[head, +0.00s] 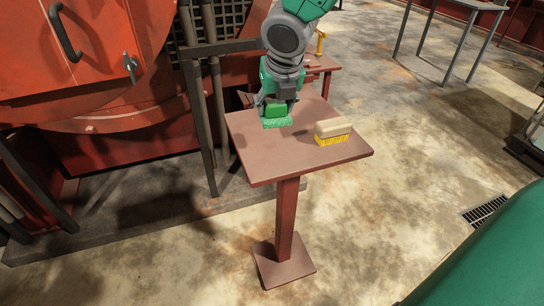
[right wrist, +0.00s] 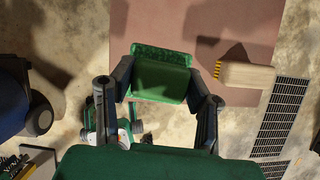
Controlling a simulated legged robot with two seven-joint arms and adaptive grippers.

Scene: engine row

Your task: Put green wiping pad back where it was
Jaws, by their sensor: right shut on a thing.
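The green wiping pad (head: 278,122) is held in my right gripper (head: 276,105), over the left half of the small brown pedestal table (head: 256,164). In the right wrist view the pad (right wrist: 160,80) sits between the two dark fingers (right wrist: 164,92), which close on its sides. Its textured green face shows at the far edge. I cannot tell whether the pad touches the table top or hangs just above it. My left gripper is not in view.
A pale brush with yellow bristles (head: 333,130) stands on the table to the right of the pad. A red boiler-like machine with a round door (head: 75,50) and dark bars fills the left. A floor grate (head: 485,209) lies to the right. The table's front strip is clear.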

